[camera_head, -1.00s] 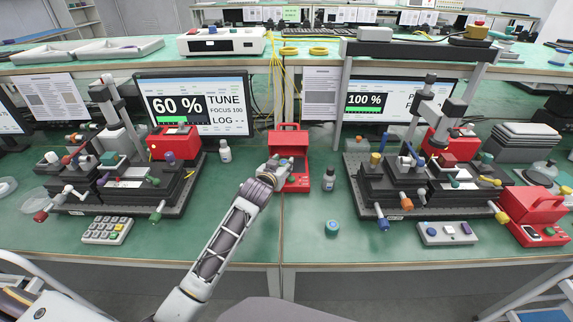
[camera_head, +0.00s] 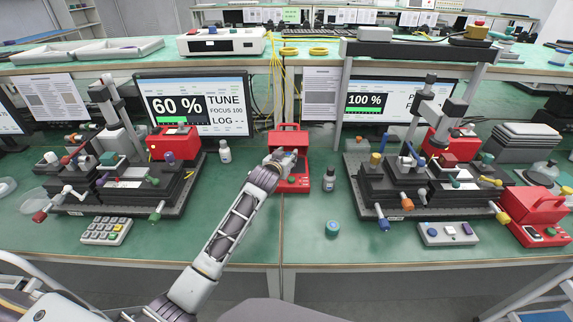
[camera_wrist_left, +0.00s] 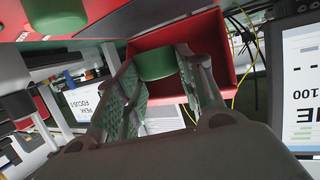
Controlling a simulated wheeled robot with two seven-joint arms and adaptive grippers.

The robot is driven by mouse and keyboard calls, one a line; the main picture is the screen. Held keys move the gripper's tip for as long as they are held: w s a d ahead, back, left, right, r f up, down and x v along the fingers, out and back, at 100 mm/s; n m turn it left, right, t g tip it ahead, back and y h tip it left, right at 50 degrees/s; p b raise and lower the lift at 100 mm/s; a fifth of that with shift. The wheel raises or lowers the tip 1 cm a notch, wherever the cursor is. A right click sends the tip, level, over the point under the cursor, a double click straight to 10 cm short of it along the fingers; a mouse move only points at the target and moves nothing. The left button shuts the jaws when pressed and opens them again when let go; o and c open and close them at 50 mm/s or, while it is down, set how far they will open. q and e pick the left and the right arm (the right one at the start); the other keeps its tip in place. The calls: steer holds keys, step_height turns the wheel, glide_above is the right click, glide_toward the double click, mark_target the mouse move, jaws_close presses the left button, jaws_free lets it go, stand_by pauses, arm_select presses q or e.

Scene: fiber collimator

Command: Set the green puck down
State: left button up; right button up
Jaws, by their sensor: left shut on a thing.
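My left gripper (camera_head: 284,158) is at the red case (camera_head: 303,140) in the middle of the bench. In the left wrist view, its fingers (camera_wrist_left: 158,70) are shut on the green puck (camera_wrist_left: 155,64), a short green cylinder held near the fingertips. Behind the puck, the red wall of the open case (camera_wrist_left: 222,50) shows. I cannot tell whether the puck touches the case. In the head view the puck is mostly hidden by the gripper. My right gripper is not in view.
A small round jar (camera_head: 332,229) stands on the green bench at front centre. Small bottles (camera_head: 329,180) and (camera_head: 225,152) flank the case. Optical stages (camera_head: 120,185) and (camera_head: 430,180) stand left and right. The bench's front middle is mostly clear.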

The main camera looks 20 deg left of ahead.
arm_select(q)
steer(key=shift+f, duration=0.35)
step_height(320, 180, down, 2)
steer(key=shift+f+b, duration=0.25)
steer(key=shift+b, duration=0.1)
steer(key=shift+f, duration=0.25)
steer(key=o, duration=1)
steer(key=shift+o, duration=0.2)
steer(key=shift+s, duration=0.1)
steer(key=shift+s+r, duration=0.25)
steer(key=shift+s, duration=0.1)
steer(key=shift+v, duration=1.15)
steer(key=shift+p+v, duration=0.45)
steer(key=shift+v, duration=1.6)
steer(key=shift+p+v, duration=0.3)
steer(key=shift+v, duration=2.05)
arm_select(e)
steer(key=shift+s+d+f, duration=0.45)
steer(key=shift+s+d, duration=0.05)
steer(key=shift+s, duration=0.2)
